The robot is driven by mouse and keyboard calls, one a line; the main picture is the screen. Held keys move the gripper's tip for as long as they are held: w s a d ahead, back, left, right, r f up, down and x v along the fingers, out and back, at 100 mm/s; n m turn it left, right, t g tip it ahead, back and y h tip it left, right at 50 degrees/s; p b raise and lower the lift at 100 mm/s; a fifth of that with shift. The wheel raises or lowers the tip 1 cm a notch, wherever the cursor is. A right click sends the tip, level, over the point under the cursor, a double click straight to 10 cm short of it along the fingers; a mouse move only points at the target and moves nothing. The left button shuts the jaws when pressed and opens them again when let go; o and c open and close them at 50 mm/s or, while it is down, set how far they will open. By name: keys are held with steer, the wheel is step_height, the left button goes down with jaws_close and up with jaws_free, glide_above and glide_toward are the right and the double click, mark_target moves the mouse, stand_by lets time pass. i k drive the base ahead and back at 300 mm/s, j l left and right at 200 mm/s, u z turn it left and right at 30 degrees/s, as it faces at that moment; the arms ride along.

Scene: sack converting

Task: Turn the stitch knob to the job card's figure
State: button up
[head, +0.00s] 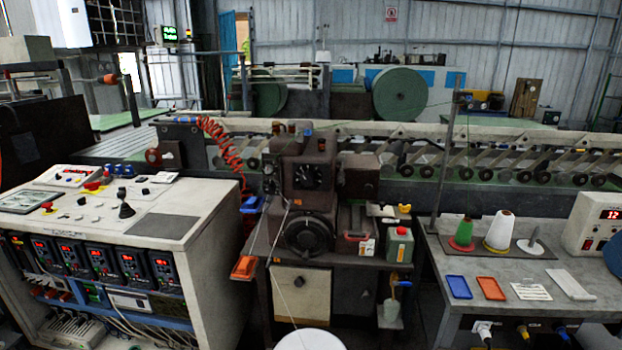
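A dark brown stitching machine (318,200) stands in the middle of the head view. Its upper front carries a black round dial (308,176) with pale marks, which may be the stitch knob. A smaller round control (270,186) sits left of it. The figures and pointers are too small to read. A white printed card (530,291) lies flat on the right table, and a small white card (366,247) stands by the machine's base. I cannot tell which is the job card, and no figure is legible. My gripper is out of view.
A control console (120,215) stands left of the machine. The right grey table (500,262) bears thread cones (502,230), a blue tray (459,287), an orange tray (491,288) and a display box (597,222) reading about 12. A green can (399,246) stands at the machine's right.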

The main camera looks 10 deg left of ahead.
mark_target(307, 179)
steer(key=i+l+z, duration=0.15)
steer(key=i+l, duration=0.15)
steer(key=i+l+z, duration=0.2)
steer(key=i, duration=0.25)
steer(key=i+l+z, duration=0.15)
steer(key=i, duration=0.3)
steer(key=u, duration=1.8)
steer(key=k, duration=0.05)
